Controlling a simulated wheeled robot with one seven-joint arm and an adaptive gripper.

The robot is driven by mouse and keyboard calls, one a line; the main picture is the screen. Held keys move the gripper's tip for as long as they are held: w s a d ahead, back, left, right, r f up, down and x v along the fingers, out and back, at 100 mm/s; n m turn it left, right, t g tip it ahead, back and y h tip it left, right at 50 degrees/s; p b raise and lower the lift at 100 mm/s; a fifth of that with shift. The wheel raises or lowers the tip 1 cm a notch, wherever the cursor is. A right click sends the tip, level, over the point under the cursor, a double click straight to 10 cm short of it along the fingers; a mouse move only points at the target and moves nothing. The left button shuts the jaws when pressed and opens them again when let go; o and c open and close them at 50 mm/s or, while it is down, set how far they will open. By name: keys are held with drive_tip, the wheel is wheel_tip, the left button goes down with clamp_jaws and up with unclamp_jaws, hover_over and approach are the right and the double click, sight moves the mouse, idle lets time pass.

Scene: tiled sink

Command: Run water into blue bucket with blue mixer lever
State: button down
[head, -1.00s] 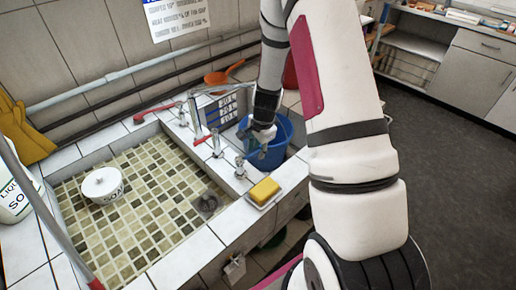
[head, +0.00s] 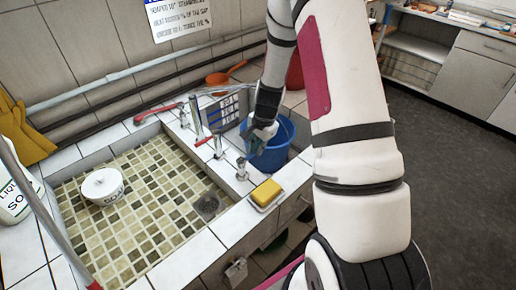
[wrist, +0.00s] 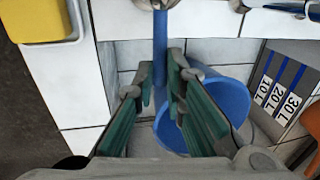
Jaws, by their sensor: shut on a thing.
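The blue bucket (head: 281,153) stands at the right end of the sink, partly hidden by my gripper in the head view. In the wrist view the bucket (wrist: 232,98) is behind and to the right of my fingers. My gripper (wrist: 161,72) is shut on the blue mixer lever (wrist: 160,40), a straight blue bar running from a metal tap body (wrist: 153,4) down between the green finger pads. In the head view my gripper (head: 256,138) covers the lever, beside the bucket's left rim. I cannot make out running water.
A yellow sponge (head: 266,191) on a dish sits close to the taps. Red-handled taps (head: 205,139) stand left of my gripper. A volume panel (head: 229,112) stands behind. The tiled basin (head: 150,215) holds a white soap pot (head: 102,184).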

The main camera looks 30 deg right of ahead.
drive_tip(key=c, duration=1.7)
unclamp_jaws()
drive_tip(key=shift+o, duration=0.2)
wheel_tip(320, 180, up, 12)
drive_tip(key=s, duration=0.2)
drive_tip(key=shift+s+d+f, duration=0.15)
drive_tip(key=shift+d, duration=0.05)
